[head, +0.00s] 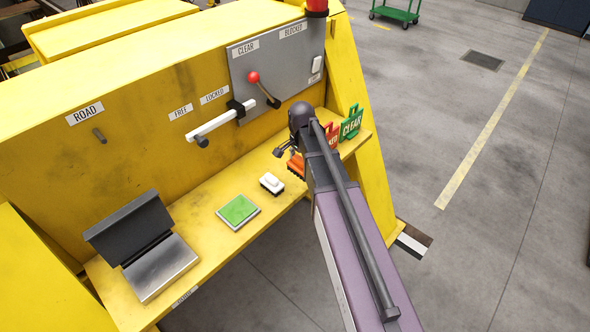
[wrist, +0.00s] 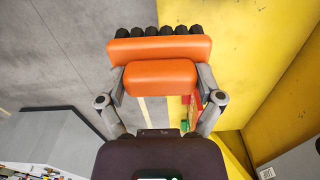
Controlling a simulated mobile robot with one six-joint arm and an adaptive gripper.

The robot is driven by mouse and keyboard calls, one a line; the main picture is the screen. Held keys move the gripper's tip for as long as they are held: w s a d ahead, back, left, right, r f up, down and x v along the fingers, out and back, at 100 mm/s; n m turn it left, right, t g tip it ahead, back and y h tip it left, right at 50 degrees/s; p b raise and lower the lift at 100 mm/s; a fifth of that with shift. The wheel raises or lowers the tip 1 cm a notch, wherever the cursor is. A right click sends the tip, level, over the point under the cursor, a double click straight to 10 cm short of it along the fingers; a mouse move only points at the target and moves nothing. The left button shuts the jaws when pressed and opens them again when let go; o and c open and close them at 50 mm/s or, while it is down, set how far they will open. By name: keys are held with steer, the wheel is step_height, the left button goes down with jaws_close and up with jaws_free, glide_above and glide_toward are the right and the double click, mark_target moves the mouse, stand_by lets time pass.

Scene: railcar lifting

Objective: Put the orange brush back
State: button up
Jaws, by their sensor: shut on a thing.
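The orange brush (wrist: 160,48) has an orange body with a smaller orange grip block and a row of black bristles. My gripper (wrist: 161,82) is shut on the grip block, one finger at each side, in the wrist view. In the head view the brush (head: 296,164) shows partly beside my arm, over the right part of the yellow shelf (head: 210,247). My arm hides the rest of it. I cannot tell whether the brush touches the shelf.
A white block with a dark base (head: 271,183), a green pad (head: 239,211) and an open black-lidded metal box (head: 162,266) are on the shelf. Red and green tags (head: 351,124) stand at its right end. A white lever (head: 220,121) and a red-knobbed lever (head: 254,78) project above.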

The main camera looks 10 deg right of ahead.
steer(key=s+d+f+b, duration=0.1)
steer(key=s+f+b, duration=0.2)
steer(key=f+b, duration=0.3)
steer(key=shift+f+n+b, duration=0.3)
steer(key=shift+f, duration=0.1)
steer(key=w, duration=0.5)
steer(key=w+f+b, duration=0.1)
steer(key=w, duration=0.8)
steer(key=shift+w+a+f, duration=0.15)
steer(key=shift+w+a, duration=0.1)
steer(key=shift+w, duration=0.05)
steer(key=shift+w, duration=0.5)
steer(key=shift+w+f+b, duration=0.25)
steer(key=shift+b, duration=0.2)
steer(key=shift+s+f+b, duration=0.1)
steer(key=shift+f+b, duration=1.5)
steer(key=shift+f, duration=0.1)
